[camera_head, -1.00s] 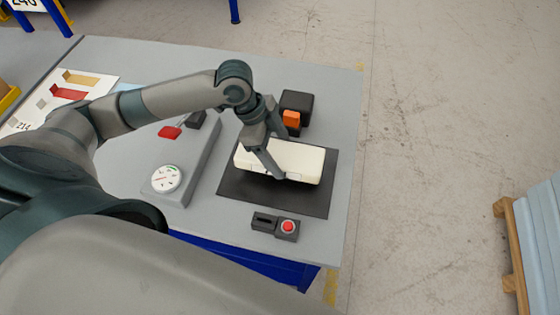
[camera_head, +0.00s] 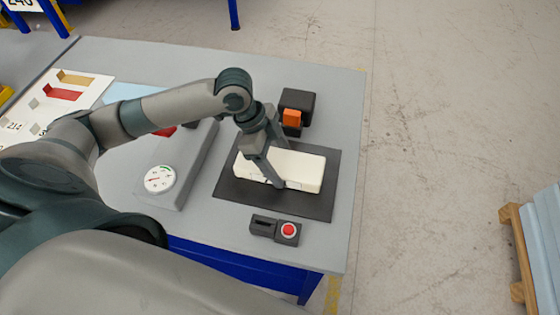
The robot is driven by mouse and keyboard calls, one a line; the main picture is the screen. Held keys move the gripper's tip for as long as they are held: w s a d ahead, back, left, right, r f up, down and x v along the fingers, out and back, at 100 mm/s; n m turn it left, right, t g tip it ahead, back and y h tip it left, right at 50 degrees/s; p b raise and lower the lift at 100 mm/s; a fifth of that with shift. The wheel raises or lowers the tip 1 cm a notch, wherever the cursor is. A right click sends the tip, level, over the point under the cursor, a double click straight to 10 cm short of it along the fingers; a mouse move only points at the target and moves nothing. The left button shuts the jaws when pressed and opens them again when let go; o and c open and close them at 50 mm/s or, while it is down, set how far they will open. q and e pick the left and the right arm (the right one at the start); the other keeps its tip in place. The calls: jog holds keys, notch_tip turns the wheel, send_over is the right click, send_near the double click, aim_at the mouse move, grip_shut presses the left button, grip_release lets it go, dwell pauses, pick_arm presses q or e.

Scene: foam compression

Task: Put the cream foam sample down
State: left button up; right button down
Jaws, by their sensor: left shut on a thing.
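The cream foam sample (camera_head: 301,170) is a pale block over the dark mat (camera_head: 309,206) on the grey table. My left gripper (camera_head: 266,173) reaches down from above and is shut on the foam sample, toward its left part. Whether the foam's underside touches the mat cannot be told from this angle. My right gripper is not in view.
A black device with an orange part (camera_head: 291,118) stands just behind the mat. A small box with a red button (camera_head: 288,230) is in front of it. A grey unit with a round dial (camera_head: 160,179) stands to the left. The table's right edge is close.

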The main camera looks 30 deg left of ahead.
pick_arm(q)
jog(key=o, duration=1)
jog(key=b+v, duration=0.2)
jog(key=v, duration=0.9)
jog(key=shift+r, duration=0.1)
jog(key=shift+a+r, duration=0.15)
jog(key=shift+r, duration=0.35)
jog(key=shift+o, duration=0.6)
